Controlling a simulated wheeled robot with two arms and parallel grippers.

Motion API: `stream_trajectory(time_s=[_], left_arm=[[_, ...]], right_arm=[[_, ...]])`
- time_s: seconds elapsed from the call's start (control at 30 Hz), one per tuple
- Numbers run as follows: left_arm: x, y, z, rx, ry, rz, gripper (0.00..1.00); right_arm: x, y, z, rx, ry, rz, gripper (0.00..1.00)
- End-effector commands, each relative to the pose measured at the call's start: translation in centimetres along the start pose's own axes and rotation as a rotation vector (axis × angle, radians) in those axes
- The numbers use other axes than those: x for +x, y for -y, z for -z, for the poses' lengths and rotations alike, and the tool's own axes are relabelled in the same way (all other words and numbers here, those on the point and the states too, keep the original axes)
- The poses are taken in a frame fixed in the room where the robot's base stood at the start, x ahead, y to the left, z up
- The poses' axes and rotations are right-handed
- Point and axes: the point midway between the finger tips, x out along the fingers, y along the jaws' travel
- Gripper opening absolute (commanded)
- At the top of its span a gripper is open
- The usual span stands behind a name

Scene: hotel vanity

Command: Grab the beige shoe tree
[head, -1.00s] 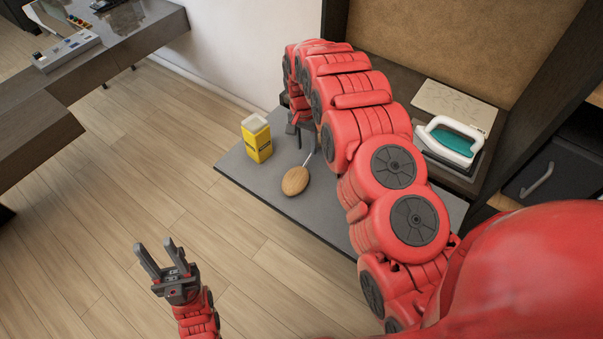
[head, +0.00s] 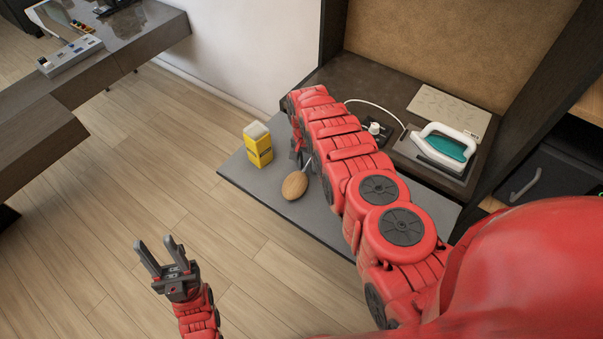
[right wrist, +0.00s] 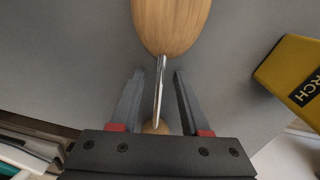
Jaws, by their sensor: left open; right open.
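The beige shoe tree (head: 295,185) lies on the grey shelf surface (head: 262,198). In the right wrist view its wooden front part (right wrist: 170,22) is at the top, and its thin metal rod runs down between my right gripper's fingers. A rounded wooden end shows low between the fingers, partly hidden by the gripper body. My right gripper (right wrist: 160,95) is open, with one finger on each side of the rod and a gap on both sides. In the head view it is mostly hidden behind my arm. My left gripper (head: 160,255) is open and empty above the wooden floor.
A yellow box (head: 258,146) stands left of the shoe tree; it also shows in the right wrist view (right wrist: 292,75). A white and teal iron (head: 446,147) and a small dark device (head: 376,131) are at the back right. A desk (head: 110,50) is far left.

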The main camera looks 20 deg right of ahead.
Motion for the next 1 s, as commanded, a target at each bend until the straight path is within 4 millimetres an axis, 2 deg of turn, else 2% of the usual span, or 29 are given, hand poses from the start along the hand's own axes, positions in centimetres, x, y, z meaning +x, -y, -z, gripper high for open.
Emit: stream_trajectory(time_s=[0.17, 0.27, 0.43, 1.0], left_arm=[[-0.01, 0.0, 0.0, 0.0, 0.0, 0.0, 0.43], [-0.01, 0.0, 0.0, 0.0, 0.0, 0.0, 0.43], [-0.01, 0.0, 0.0, 0.0, 0.0, 0.0, 0.43], [-0.02, 0.0, 0.0, 0.0, 0.0, 0.0, 0.43]], right_arm=[[0.01, 0.0, 0.0, 0.0, 0.0, 0.0, 0.46], [0.02, 0.0, -0.01, 0.0, 0.0, 0.0, 0.32], [0.03, -0.01, -0.02, 0.0, 0.0, 0.0, 0.01], [0.05, -0.02, -0.04, 0.0, 0.001, -0.001, 0.0]])
